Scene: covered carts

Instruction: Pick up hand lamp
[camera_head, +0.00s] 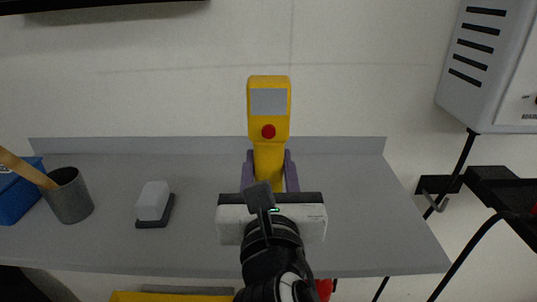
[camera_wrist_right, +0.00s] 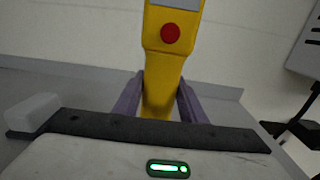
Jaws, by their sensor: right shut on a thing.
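The hand lamp (camera_head: 268,122) is yellow, with a grey panel at its top and a red button below it. It stands upright over the grey tabletop. My right gripper (camera_head: 269,160) is shut on its narrow lower part, with one purple finger on each side. In the right wrist view the lamp (camera_wrist_right: 171,55) shows its red button above the fingers of my right gripper (camera_wrist_right: 160,85). The lamp's lower end is hidden behind the gripper body, so I cannot tell whether it touches the table. My left gripper is not in view.
A grey cup (camera_head: 72,198) with a wooden handle in it stands at the left beside a blue box (camera_head: 14,196). A pale block (camera_head: 153,201) on a dark base lies nearer the middle. The grey table (camera_head: 360,215) is clear at right. A grey cabinet (camera_head: 477,70) hangs at upper right.

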